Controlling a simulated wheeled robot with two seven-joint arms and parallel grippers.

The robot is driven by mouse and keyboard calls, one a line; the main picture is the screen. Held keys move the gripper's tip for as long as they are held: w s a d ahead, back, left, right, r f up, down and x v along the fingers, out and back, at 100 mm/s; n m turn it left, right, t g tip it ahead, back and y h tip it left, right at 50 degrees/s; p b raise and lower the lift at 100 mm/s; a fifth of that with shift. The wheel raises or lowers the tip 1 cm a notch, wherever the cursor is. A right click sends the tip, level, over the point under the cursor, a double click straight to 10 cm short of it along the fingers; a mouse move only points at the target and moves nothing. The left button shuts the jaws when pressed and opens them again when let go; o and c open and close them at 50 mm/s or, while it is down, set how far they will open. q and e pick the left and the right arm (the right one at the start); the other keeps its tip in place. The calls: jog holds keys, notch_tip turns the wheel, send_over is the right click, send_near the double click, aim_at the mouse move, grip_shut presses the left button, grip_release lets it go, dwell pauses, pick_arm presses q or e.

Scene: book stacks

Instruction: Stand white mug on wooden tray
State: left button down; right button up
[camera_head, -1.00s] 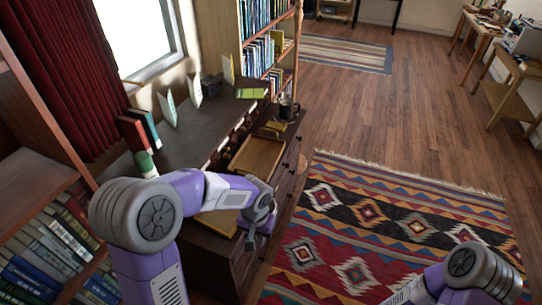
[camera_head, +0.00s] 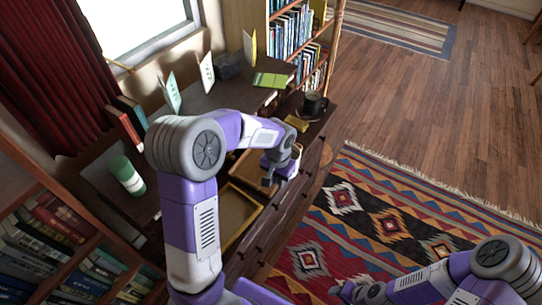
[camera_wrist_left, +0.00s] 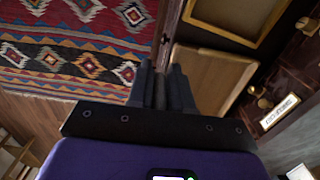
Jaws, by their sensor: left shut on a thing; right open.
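My left gripper (camera_head: 277,172) is shut above the dark cabinet. A pale, rounded thing (camera_head: 297,152) that looks like the white mug shows at its fingers, mostly hidden by the hand. In the left wrist view the fingers (camera_wrist_left: 160,88) are close together and the mug cannot be made out. The wooden tray (camera_head: 241,159) lies on the cabinet just left of the gripper, partly covered by my arm. Its light wood also shows beside the fingers in the wrist view (camera_wrist_left: 215,82). My right gripper (camera_head: 352,291) is open and empty over the rug.
A yellowish rimmed tray (camera_head: 228,218) lies nearer me. A dark mug (camera_head: 313,104) stands at the cabinet's far end, with a small yellow block (camera_head: 297,123) nearby. A green and white cylinder (camera_head: 126,176), books and upright cards line the left side. The rug (camera_head: 400,215) is clear.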

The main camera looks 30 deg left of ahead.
pick_arm(q)
jog(key=w+a+f+m, duration=0.15)
jog(key=w+a, duration=0.25)
jog(key=a, duration=0.8)
jog(key=shift+n, duration=0.35)
jog(key=f+b, duration=0.2)
jog(key=f, duration=0.1)
jog(key=f+b, duration=0.3)
jog(key=f, duration=0.1)
jog(key=a+f+b, duration=0.1)
jog(key=f+b, duration=0.1)
jog(key=f, duration=0.1)
jog(key=shift+w+f, duration=0.15)
jog(key=shift+f, duration=0.05)
jog(key=shift+f+b, duration=0.2)
jog(key=shift+b, duration=0.1)
jog(key=c, duration=1)
grip_release()
jog(key=shift+c, duration=0.2)
jog(key=shift+r, duration=0.15)
notch_tip(320, 180, up, 12)
jog(key=p, duration=0.3)
jog(key=shift+p, duration=0.35)
